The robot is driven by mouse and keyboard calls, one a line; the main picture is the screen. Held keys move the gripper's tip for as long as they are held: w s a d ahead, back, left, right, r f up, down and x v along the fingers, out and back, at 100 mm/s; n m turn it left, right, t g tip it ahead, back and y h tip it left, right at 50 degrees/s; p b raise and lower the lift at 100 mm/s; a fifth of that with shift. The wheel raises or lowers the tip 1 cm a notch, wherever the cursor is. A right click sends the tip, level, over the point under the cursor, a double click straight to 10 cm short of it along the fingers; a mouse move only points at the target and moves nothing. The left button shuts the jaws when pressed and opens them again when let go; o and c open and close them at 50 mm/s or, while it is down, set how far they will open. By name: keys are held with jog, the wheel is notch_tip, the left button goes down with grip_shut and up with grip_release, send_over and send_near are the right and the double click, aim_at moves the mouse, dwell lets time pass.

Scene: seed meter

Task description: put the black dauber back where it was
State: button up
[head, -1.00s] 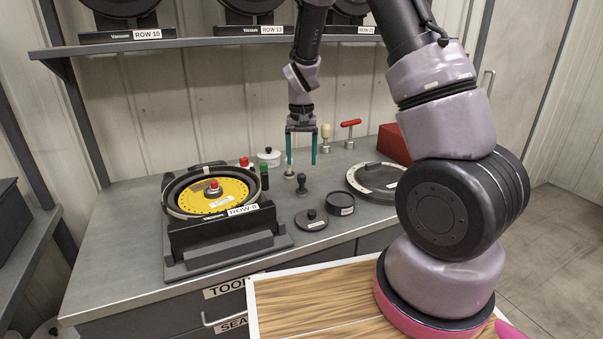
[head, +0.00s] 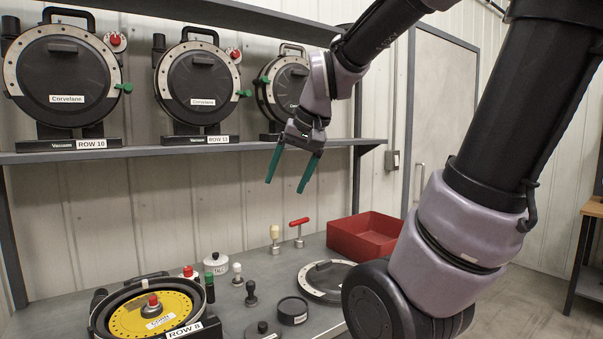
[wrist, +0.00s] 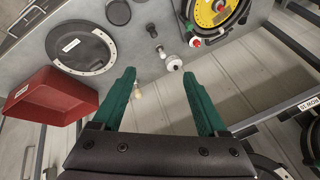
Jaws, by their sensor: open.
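The black dauber (head: 251,294), a dark knob on a round foot, stands upright on the grey bench in front of the white dauber (head: 237,275). It also shows in the wrist view (wrist: 152,31). A round black tin (head: 292,311) stands to its right, with a flat black lid (head: 263,330) in front. My gripper (head: 286,187), with green fingers, is open and empty, raised well above the back of the bench. In the wrist view the open fingers (wrist: 158,75) have nothing between them.
A yellow-plated seed meter (head: 155,314) sits at the left of the bench. A white pot (head: 215,265), a cream-topped tool (head: 275,238) and a red T-handle (head: 299,232) stand behind. A large black disc (head: 327,279) and red bin (head: 365,236) are right. A shelf (head: 150,152) holds several meters.

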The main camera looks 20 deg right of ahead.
jog(key=s+r+t, duration=0.1)
jog(key=s+r, duration=0.1)
jog(key=s, duration=0.4)
jog(key=shift+s+d+t, duration=0.15)
jog(key=shift+d+t, duration=0.15)
jog(key=shift+t, duration=0.1)
